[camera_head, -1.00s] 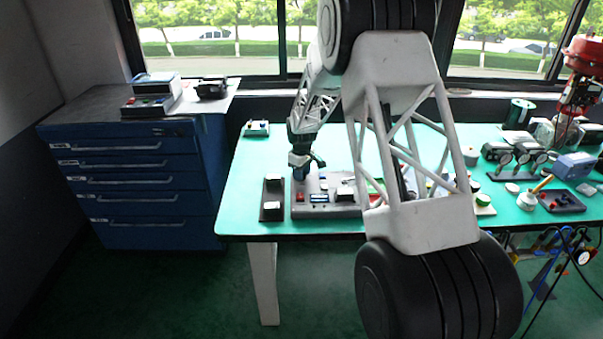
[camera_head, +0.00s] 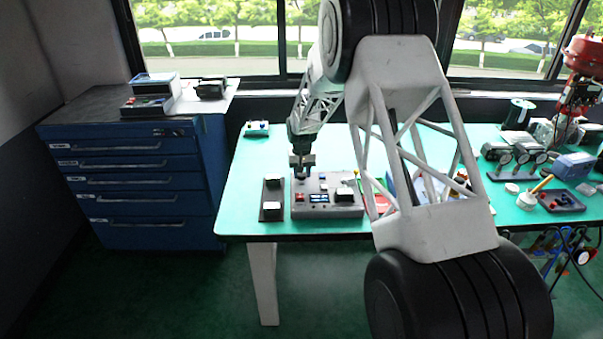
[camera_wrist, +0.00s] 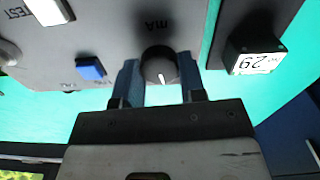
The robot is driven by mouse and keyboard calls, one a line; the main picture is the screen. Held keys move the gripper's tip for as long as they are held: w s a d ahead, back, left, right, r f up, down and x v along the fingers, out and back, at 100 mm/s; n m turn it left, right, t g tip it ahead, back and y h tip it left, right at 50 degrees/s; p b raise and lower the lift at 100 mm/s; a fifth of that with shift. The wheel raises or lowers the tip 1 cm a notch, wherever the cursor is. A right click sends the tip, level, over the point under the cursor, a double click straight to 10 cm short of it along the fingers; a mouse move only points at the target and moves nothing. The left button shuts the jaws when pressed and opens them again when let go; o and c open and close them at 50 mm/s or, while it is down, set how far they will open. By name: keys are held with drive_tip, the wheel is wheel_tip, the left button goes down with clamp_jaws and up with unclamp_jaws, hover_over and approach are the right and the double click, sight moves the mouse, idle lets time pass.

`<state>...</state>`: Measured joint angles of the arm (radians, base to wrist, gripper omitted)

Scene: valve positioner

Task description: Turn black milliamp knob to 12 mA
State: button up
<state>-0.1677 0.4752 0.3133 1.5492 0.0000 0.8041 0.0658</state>
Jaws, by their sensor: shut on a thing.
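The black milliamp knob (camera_wrist: 159,66) sits on the grey panel (camera_wrist: 105,30) below the printed "mA" label in the wrist view, and carries a white pointer line. My gripper (camera_wrist: 158,82) has one blue finger on each side of the knob and is shut on it. In the head view my gripper (camera_head: 301,176) is at the back left of the grey control box (camera_head: 330,208), where the knob is too small to make out. The exact pointer value cannot be read.
Instruments (camera_head: 505,155) crowd the table's right; the green tabletop (camera_head: 240,190) is clear at left.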

drive_tip(key=shift+m, duration=0.9)
drive_tip(key=o, duration=0.9)
drive_tip(key=shift+r, duration=3.95)
